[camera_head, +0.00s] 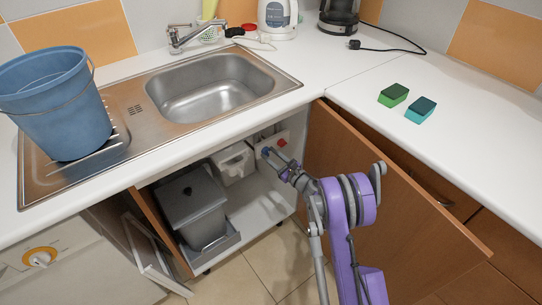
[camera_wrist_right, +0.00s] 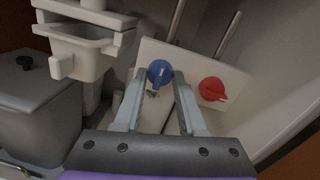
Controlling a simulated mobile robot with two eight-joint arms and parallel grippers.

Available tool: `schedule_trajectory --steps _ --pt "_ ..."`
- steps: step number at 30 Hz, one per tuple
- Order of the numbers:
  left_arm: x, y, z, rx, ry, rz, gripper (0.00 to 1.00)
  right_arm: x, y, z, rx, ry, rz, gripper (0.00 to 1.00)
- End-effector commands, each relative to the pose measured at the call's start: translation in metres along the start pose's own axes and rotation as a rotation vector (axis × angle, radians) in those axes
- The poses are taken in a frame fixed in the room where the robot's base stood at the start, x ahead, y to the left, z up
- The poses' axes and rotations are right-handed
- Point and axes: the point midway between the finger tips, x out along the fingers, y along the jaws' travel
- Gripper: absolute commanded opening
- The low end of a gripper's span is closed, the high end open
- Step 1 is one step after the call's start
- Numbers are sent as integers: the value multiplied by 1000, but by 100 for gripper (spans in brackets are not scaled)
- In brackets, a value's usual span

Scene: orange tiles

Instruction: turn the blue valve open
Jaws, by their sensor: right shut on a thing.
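The blue valve (camera_wrist_right: 160,72) is a round knob with a small lever, on a white plate (camera_wrist_right: 207,62) inside the open sink cabinet. My right gripper (camera_wrist_right: 158,84) has reached into the cabinet and is shut on the blue valve, with one finger on each side of it. In the head view my right gripper (camera_head: 267,152) covers most of the blue valve. The red valve (camera_wrist_right: 213,90) is on the same plate, to the right of the fingers, and shows in the head view (camera_head: 282,142). My left gripper is not in view.
The open wooden cabinet door (camera_head: 390,205) stands right of my right arm. A grey bin (camera_head: 190,203) and a white container (camera_head: 235,163) are left of the gripper. The counter edge is above. A blue bucket (camera_head: 55,100) and two sponges (camera_head: 394,95) are on top.

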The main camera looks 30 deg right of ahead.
Motion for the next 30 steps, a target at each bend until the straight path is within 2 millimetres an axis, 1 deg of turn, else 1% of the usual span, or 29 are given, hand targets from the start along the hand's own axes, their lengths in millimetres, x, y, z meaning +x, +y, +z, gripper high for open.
schedule_trajectory --steps 5,11,30 --pt "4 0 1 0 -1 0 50 0 0 -1 75 -5 -1 0" --pt "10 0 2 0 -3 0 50 0 1 -2 226 -17 -4 0" --pt "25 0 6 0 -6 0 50 0 2 -2 831 -65 -13 0"
